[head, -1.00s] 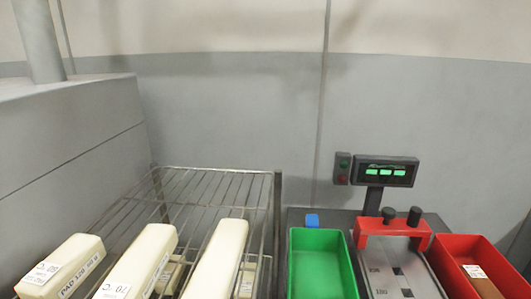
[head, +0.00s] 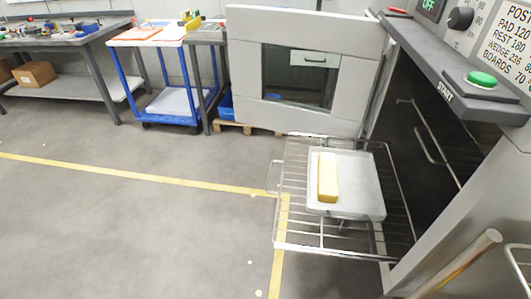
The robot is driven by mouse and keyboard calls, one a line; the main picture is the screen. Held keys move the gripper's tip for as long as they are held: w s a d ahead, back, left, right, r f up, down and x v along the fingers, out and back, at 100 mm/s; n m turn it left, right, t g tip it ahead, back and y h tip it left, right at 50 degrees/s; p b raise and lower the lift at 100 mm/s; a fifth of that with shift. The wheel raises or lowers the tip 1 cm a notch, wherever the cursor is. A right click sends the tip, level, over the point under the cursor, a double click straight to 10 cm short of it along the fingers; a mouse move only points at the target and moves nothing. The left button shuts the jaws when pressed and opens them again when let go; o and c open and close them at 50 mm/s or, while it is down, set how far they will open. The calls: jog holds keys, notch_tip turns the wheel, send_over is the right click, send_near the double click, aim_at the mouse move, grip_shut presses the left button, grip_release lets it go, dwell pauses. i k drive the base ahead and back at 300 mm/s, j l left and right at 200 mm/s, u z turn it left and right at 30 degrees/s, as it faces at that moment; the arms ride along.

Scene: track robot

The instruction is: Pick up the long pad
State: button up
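A pale yellow oblong block (head: 328,178) lies on a light grey tray (head: 362,190). It is the only pad-like piece in view, and I see no label on it, so I cannot tell whether it is the long pad. The tray rests on a wire rack (head: 292,225) that sticks out of the dark opening of an oven (head: 425,150). My gripper is not in view.
The oven door (head: 305,70), with a window, stands open behind the rack. A green START button (head: 482,79) is on the ledge above. A blue cart (head: 165,95) and a workbench (head: 70,85) stand at the back left. Floor left of the rack is clear, with yellow lines.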

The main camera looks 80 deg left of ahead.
aim_at(327, 181)
jog(key=u, duration=1.6)
jog(key=z, duration=2.7)
jog(key=u, duration=0.95)
jog(key=j+u, duration=0.6)
jog(key=u, duration=0.15)
jog(key=i+j+u, duration=0.1)
jog(key=j+u, duration=0.3)
jog(key=i+j+u, duration=0.1)
jog(key=u, duration=0.3)
jog(key=i+j+u, duration=0.1)
jog(key=j, duration=0.3)
jog(key=i+j, duration=0.35)
jog(key=i+j+u, duration=0.15)
jog(key=j, duration=0.25)
jog(key=i, duration=0.1)
